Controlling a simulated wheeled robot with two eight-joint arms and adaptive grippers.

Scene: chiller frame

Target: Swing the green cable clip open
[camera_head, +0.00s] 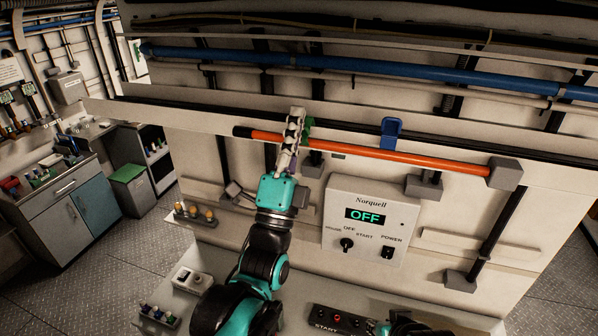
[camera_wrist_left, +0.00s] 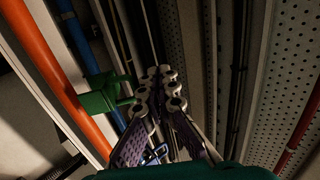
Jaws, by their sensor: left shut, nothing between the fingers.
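The green cable clip (camera_head: 308,128) is on the orange cable (camera_head: 400,157), near its dark left end. In the left wrist view the green clip (camera_wrist_left: 103,94) sticks out from the orange cable (camera_wrist_left: 58,80) towards my fingers. My left gripper (camera_head: 297,116) is shut and empty, just left of the clip in the head view, and covers part of it. In the left wrist view its fingertips (camera_wrist_left: 160,84) are together, to the right of the clip, with a small gap showing. A blue clip (camera_head: 391,131) stands further right along the cable.
A white control box (camera_head: 368,222) reading OFF is mounted below the cable. A grey block (camera_head: 505,173) holds the cable's right end. Blue pipes (camera_head: 400,70) run above. A small shelf with knobs (camera_head: 195,214) is at lower left.

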